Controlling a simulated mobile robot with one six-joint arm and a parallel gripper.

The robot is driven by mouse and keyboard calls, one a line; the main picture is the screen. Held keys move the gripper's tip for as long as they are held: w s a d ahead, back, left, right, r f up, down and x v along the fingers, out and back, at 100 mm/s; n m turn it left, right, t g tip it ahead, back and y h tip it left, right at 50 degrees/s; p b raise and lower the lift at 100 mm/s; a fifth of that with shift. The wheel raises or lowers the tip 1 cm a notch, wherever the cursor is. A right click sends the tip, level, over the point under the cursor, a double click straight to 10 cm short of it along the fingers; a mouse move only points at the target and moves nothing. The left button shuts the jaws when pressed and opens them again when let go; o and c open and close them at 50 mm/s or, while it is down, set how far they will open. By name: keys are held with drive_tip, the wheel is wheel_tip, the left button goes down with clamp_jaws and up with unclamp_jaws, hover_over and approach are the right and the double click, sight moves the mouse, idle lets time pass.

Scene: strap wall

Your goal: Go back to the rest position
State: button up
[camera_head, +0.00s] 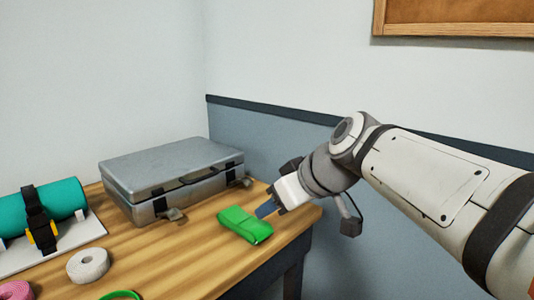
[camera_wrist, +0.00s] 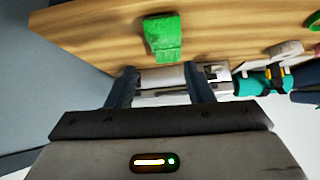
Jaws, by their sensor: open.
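My gripper (camera_head: 267,208) is just above the right end of the wooden table (camera_head: 185,268), close to a green folded strap (camera_head: 245,225). In the wrist view my gripper (camera_wrist: 160,75) has its two dark fingers apart, with nothing held between them. The green strap (camera_wrist: 163,37) lies on the tabletop beyond the fingertips, apart from them in that view. My arm reaches in from the right in the head view.
A grey metal case (camera_head: 170,170) stands at the back of the table. A teal roll (camera_head: 60,200) with a black strap rests on a white board at the left. A white tape roll (camera_head: 88,265), a pink roll (camera_head: 17,290) and a green ring (camera_head: 121,295) lie in front.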

drive_tip(key=s+d+r+m+g+h+p, duration=0.2)
drive_tip(key=s+d+p, duration=0.4)
drive_tip(key=p, duration=0.7)
drive_tip(key=s+d+r+m+g+h+p, duration=0.1)
drive_tip(key=s+d+r+m+h+p, duration=0.3)
drive_tip(key=p, duration=0.9)
drive_tip(key=s+d+r+m, duration=0.1)
drive_tip(key=s+d+m, duration=0.1)
drive_tip(key=s+d, duration=0.1)
drive_tip(key=shift+m+g, duration=0.3)
drive_tip(key=shift+g, duration=0.1)
drive_tip(key=shift+r, duration=0.1)
drive_tip(key=shift+c, duration=0.2)
